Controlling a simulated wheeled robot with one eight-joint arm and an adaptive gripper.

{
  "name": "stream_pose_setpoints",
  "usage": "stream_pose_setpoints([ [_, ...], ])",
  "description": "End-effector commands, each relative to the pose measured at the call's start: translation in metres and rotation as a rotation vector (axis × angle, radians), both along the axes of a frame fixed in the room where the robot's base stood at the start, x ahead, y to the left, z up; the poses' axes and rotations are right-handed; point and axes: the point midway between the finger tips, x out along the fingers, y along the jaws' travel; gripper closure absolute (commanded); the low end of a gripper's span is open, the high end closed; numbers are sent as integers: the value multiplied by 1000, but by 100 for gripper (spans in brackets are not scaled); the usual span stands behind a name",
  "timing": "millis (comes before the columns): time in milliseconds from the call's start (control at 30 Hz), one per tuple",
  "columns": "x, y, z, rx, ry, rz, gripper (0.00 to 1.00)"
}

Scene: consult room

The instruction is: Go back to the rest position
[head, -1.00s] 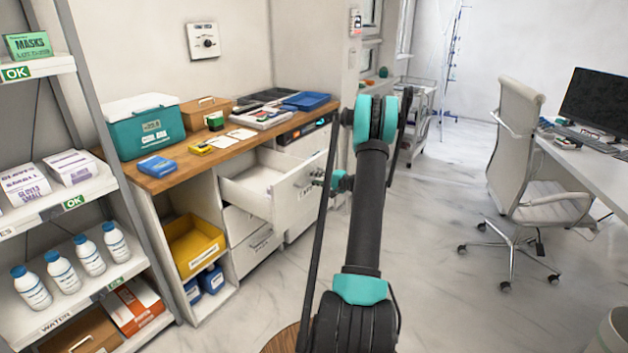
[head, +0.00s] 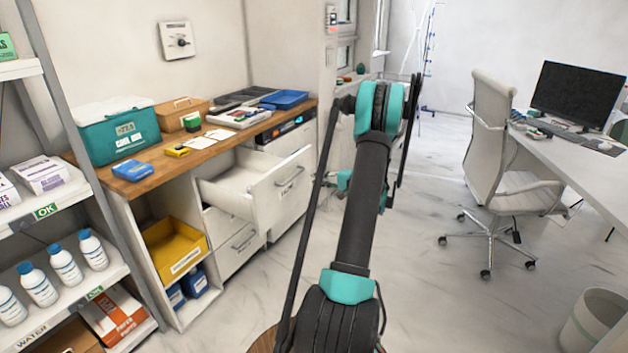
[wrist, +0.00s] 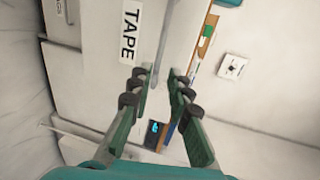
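My gripper (wrist: 162,80) shows in the wrist view with its two dark green fingers apart and nothing between them. A white drawer front with a TAPE label (wrist: 129,32) lies beyond the fingers; I see no contact.
The wooden counter (head: 150,185) holds a teal cool box (head: 118,132) and trays. A shelf rack with white bottles (head: 65,267) stands at the left. A white chair (head: 495,130), a desk (head: 585,170) and a bin (head: 592,325) are at the right. Floor between is clear.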

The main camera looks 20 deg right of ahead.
Motion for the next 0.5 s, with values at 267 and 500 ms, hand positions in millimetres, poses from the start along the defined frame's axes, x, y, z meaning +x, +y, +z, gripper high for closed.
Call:
stream_pose_setpoints([
  [267, 0, 0, 0, 0, 0, 0, 82],
  [500, -1, 11, 4, -19, 15, 12, 82],
])
